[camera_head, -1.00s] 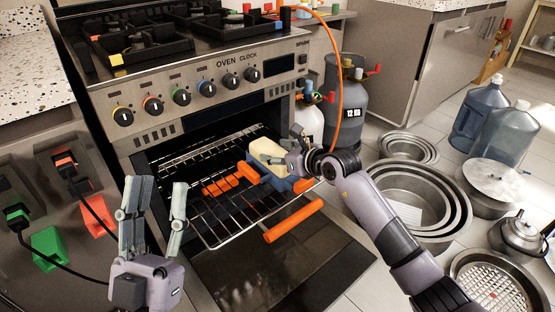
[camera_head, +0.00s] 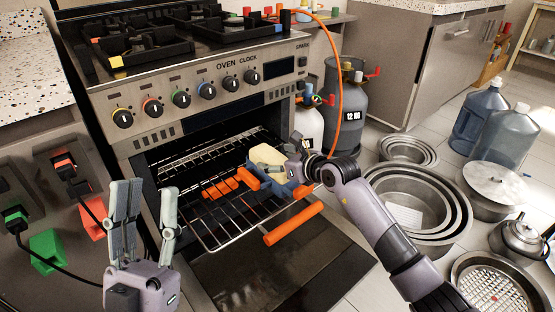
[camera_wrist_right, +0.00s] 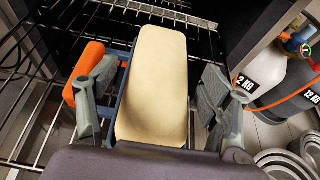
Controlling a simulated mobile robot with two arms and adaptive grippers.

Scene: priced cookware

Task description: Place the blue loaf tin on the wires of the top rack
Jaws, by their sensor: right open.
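My left gripper (camera_head: 143,215) is open and empty, in front of the oven's left side.
Orange pieces (camera_head: 222,188) lie on the rack left of the tin. The open oven door has an orange handle (camera_head: 293,223). Nested round pans (camera_head: 425,205) and a kettle (camera_head: 518,237) cover the floor at right.

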